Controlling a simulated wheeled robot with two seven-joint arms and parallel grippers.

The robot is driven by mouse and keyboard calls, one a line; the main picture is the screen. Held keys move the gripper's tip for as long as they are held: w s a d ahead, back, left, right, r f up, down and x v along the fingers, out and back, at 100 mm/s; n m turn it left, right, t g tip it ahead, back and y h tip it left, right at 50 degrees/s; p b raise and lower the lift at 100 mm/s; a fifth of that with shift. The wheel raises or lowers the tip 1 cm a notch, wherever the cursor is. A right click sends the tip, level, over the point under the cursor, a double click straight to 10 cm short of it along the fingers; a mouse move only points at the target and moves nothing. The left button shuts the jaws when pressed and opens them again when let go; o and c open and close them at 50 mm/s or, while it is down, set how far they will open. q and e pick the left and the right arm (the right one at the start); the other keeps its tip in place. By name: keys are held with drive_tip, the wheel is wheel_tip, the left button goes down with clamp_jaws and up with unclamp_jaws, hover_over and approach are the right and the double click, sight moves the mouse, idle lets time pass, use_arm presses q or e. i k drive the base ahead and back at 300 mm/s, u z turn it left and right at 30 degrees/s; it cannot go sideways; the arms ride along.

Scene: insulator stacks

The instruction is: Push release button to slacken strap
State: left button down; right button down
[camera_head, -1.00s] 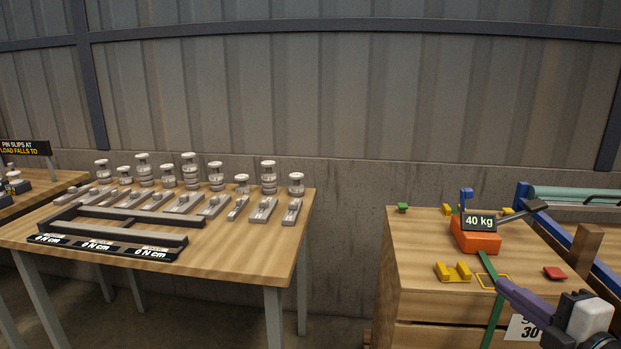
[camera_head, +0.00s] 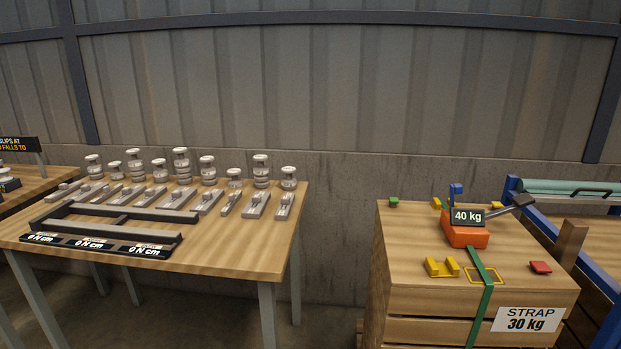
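A green strap (camera_head: 483,290) runs over the front edge of a wooden crate (camera_head: 400,262) and up to an orange tensioner (camera_head: 466,236). The tensioner has a dark display reading "40 kg" (camera_head: 467,216), a blue upright part (camera_head: 456,189) and a dark lever (camera_head: 516,203) pointing right. A flat red piece (camera_head: 540,267) lies on the crate top to the right; I cannot tell which part is the release button. Neither of my grippers is in view.
A sign "STRAP 30 kg" (camera_head: 527,319) is on the crate front. Yellow blocks (camera_head: 441,267) and a green block (camera_head: 393,202) sit on the crate top. A blue-railed frame (camera_head: 590,269) stands at right. At left, a table (camera_head: 240,254) holds insulator stacks; a floor gap separates it from the crate.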

sight(539, 267)
drive_tip(key=z, duration=1.9)
drive_tip(key=i, duration=0.1)
drive_tip(key=u, duration=0.6)
